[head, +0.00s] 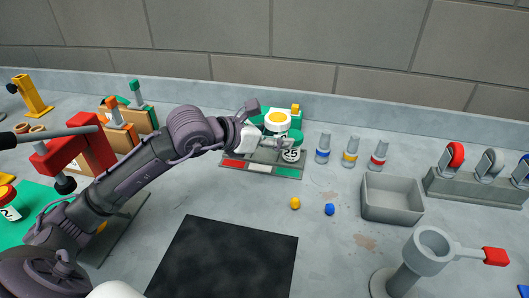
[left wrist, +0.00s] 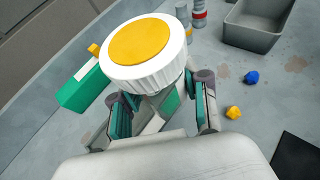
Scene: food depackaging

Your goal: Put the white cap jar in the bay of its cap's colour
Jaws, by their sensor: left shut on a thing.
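A jar with a ribbed white cap (head: 277,120) bearing a yellow disc is held in my left gripper (head: 272,143). In the left wrist view the white cap (left wrist: 148,52) fills the upper middle, above the two fingers (left wrist: 166,108); most of the jar body is hidden beneath it. The jar is over the back of a grey bay tray (head: 258,170), whose front edge has a red, a white and a green strip. A jar labelled 25 (head: 291,156), with green at its top, is at the tray's right side by the green strip. My right gripper is not in view.
A green block with a yellow knob (head: 295,108) is behind the tray. Several small bottles (head: 350,152), a grey bin (head: 392,200) and a grey stand with a red handle (head: 430,248) are to the right. Yellow and blue bits (head: 330,209) lie ahead of a black mat (head: 225,262).

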